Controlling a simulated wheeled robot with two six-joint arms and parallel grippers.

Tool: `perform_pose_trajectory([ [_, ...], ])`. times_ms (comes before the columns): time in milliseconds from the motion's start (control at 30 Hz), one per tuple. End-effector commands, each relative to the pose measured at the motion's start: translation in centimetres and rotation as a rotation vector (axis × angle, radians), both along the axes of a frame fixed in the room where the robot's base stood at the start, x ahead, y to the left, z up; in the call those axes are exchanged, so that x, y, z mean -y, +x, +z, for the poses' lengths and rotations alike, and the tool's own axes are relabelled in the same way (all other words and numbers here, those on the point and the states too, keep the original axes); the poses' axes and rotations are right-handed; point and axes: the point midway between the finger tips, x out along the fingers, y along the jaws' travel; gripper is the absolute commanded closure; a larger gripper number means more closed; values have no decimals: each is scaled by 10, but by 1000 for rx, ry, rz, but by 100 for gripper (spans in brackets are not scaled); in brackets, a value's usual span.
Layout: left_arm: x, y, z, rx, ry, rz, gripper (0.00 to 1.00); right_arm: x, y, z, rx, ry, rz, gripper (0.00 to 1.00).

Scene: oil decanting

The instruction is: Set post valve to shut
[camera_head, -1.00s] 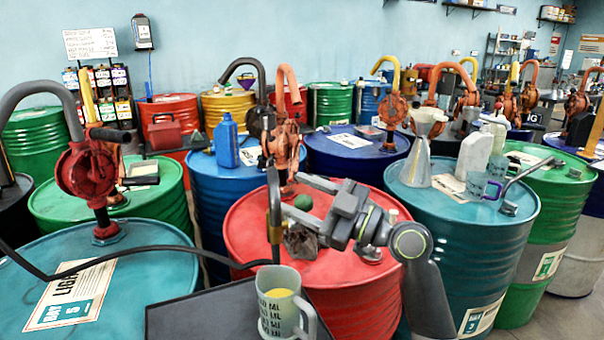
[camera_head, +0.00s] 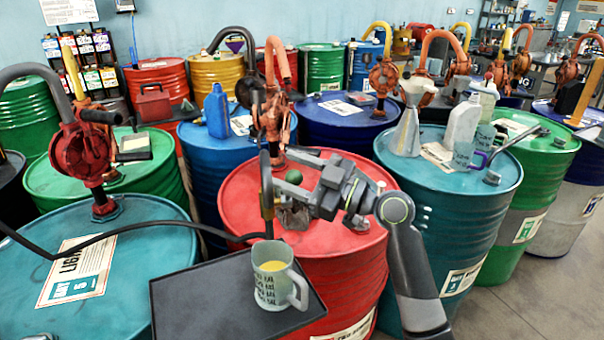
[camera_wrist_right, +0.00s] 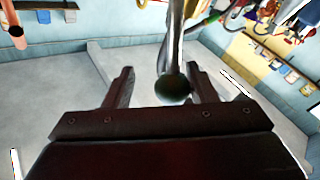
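A thin post with a brass-coloured section (camera_head: 266,192) stands beside the red drum, above the mug. A dark green ball knob (camera_head: 293,177) shows just right of it. In the right wrist view the knob (camera_wrist_right: 173,90) sits at the end of a shiny metal rod. My right gripper (camera_head: 303,180) reaches in from the right, its fingers spread around the knob. In the wrist view the open gripper (camera_wrist_right: 161,86) has the knob between its fingers, nearer the right one, with gaps visible. The valve's setting cannot be told. My left gripper is out of view.
A grey-green mug (camera_head: 272,285) with yellow liquid stands on a dark tray (camera_head: 195,300) below the post. A black hose (camera_head: 140,226) runs from the left pump to the post. The red drum (camera_head: 240,205) bears a pump (camera_head: 272,118); a teal drum (camera_head: 470,190) holds a funnel and bottles.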

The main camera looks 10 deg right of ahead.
Motion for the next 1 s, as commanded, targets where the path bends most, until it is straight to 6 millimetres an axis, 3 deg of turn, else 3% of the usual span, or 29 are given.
perform_pose_trajectory([
  [233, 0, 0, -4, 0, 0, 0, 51, 5, -2, -3, 0, -1, -1, 50],
  [1000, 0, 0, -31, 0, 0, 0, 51, 50, -29, -16, 1, -2, -1, 50],
])
